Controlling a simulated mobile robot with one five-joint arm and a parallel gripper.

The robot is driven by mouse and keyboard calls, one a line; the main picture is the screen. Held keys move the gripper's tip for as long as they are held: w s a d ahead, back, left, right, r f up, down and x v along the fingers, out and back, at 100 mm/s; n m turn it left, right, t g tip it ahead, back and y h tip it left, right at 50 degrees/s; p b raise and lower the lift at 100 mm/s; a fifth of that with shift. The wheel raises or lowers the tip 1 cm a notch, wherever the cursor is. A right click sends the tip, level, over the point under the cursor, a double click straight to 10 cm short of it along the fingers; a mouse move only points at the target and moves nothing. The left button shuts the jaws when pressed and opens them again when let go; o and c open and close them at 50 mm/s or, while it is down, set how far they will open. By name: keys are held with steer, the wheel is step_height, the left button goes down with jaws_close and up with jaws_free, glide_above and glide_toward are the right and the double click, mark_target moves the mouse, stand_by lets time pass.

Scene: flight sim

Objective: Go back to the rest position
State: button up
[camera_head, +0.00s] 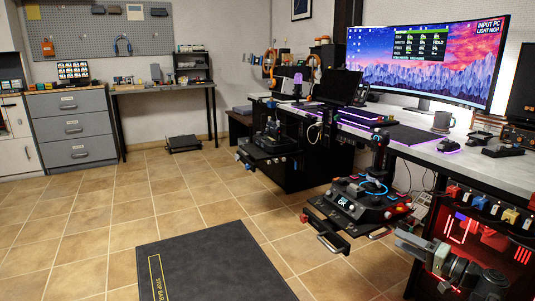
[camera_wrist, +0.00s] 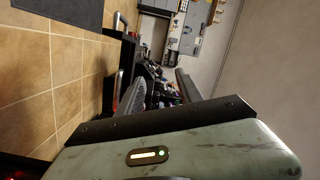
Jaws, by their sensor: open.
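My gripper (camera_wrist: 160,90) shows in the wrist view as a pale grey-green body with a dark front edge. Two dark fingers stand apart beyond it, with nothing visible held between them. In the head view, what looks like my arm's end (camera_head: 468,271) is at the lower right, in front of the red-lit cabinet under the desk.
A white desk (camera_head: 448,156) with a wide monitor (camera_head: 425,62) runs along the right. Pull-out control panels (camera_head: 361,200) jut out below it, close to my arm. A dark mat (camera_head: 200,264) lies on the tiled floor. Grey drawers (camera_head: 73,128) stand far left. The middle floor is clear.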

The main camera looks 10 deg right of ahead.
steer(key=w+a+n+g+y+p, duration=0.25)
steer(key=w+a+g+p, duration=0.2)
steer(key=a, duration=1.25)
steer(key=w+a+n+g+y+p, duration=0.2)
steer(key=w+a+n+g+p, duration=0.3)
steer(key=a, duration=1.2)
steer(key=s+a+f+n+g+h+p, duration=0.1)
steer(key=s+a+f+g+h+p, duration=0.15)
steer(key=a, duration=0.55)
steer(key=s+a+f+n+g+h+p, duration=0.2)
steer(key=s+a+f+g+h, duration=0.15)
steer(key=a, duration=0.35)
steer(key=s+d+f+m+h+p, duration=0.1)
steer(key=s+d+m+h+p, duration=0.15)
steer(key=d+h, duration=0.55)
step_height(320, 180, up, 36)
steer(key=d+y+p, duration=0.1)
steer(key=y+p, duration=0.1)
steer(key=p, duration=3.3)
steer(key=shift+w+d+g+p, duration=0.3)
steer(key=shift+w+g+p, duration=0.05)
steer(key=shift+g, duration=0.1)
steer(key=shift+f, duration=0.1)
